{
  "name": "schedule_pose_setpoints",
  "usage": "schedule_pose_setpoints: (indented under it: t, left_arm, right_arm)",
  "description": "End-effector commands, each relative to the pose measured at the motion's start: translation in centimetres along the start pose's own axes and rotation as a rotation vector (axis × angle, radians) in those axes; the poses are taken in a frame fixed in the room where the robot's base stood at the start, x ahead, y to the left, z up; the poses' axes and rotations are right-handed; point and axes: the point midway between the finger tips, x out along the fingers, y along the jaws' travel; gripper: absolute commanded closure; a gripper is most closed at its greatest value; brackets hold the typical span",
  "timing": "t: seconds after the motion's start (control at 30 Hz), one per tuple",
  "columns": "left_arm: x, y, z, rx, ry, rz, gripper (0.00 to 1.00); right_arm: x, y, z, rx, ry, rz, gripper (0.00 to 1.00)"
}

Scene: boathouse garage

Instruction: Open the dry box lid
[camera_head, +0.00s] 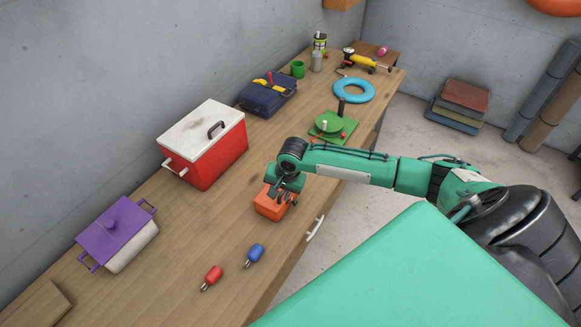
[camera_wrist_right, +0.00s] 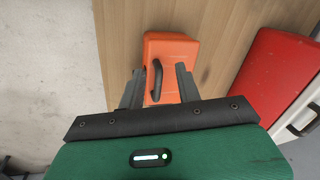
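The dry box, a small orange box (camera_head: 268,208) with its lid down, sits on the wooden bench below my right gripper (camera_head: 282,198). In the right wrist view the orange box (camera_wrist_right: 178,50) has a dark handle (camera_wrist_right: 154,82) on top. The two fingers of my right gripper (camera_wrist_right: 160,72) are apart, one on each side of the handle, with gaps between. Whether they touch the lid I cannot tell. In the head view my gripper hides part of the box top. My left gripper is in neither view.
A red cooler (camera_head: 212,158) with a white lid stands behind the box. A green scale (camera_head: 333,128) is farther right. Bare bench surrounds the box.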

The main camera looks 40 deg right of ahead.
Motion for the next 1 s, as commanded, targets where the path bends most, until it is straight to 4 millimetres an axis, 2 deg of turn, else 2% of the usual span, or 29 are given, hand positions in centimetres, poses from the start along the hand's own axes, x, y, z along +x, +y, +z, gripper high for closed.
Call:
schedule_pose_setpoints:
  t: [0.03, 0.1, 0.2, 0.37, 0.57, 1.0]
  left_arm:
    - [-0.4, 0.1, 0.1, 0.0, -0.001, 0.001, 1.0]
    - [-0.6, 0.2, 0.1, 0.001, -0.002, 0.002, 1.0]
    - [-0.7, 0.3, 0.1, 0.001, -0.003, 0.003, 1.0]
    - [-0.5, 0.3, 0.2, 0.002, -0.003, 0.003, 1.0]
    - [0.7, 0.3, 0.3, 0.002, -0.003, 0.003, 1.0]
    - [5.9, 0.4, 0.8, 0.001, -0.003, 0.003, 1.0]
  right_arm:
    - [-1.5, 0.1, -1.9, 0.065, 0.014, 0.013, 0.66]
    - [-2.6, 0.4, -3.5, 0.147, 0.019, 0.025, 0.66]
    - [-3.7, 0.8, -5.0, 0.23, 0.024, 0.037, 0.66]
    - [-4.0, 1.1, -5.7, 0.278, 0.026, 0.044, 0.66]
    - [-2.9, 1.1, -5.7, 0.279, 0.026, 0.042, 0.66]
    - [1.6, 1.3, -5.7, 0.276, 0.026, 0.041, 0.66]
